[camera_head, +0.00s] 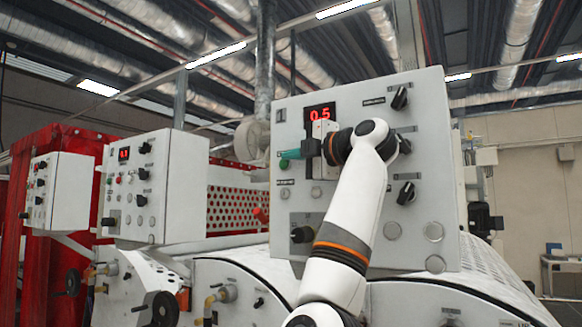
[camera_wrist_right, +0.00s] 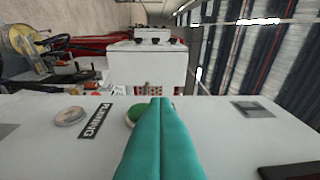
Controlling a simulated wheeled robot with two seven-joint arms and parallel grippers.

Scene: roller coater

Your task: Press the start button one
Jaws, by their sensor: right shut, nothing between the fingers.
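The near control panel (camera_head: 410,235) is a light grey box with a red digital display (camera_head: 320,114) reading about 0.5. A green round button (camera_head: 284,164) is on its left part, just below my fingertips. My right gripper (camera_head: 290,154) is in front of the panel with its teal fingers shut and empty, pointing left. In the right wrist view the shut fingers (camera_wrist_right: 160,103) partly cover the green button (camera_wrist_right: 135,113). The tips are very close to it; whether they touch it, I cannot tell. My left gripper is not in view.
A silver round button (camera_wrist_right: 70,116) and a label (camera_wrist_right: 97,120) are near the green button. Black knobs (camera_head: 400,98) are on the panel's right side. A second control box (camera_head: 180,190) and a third (camera_head: 62,190) stand to the left.

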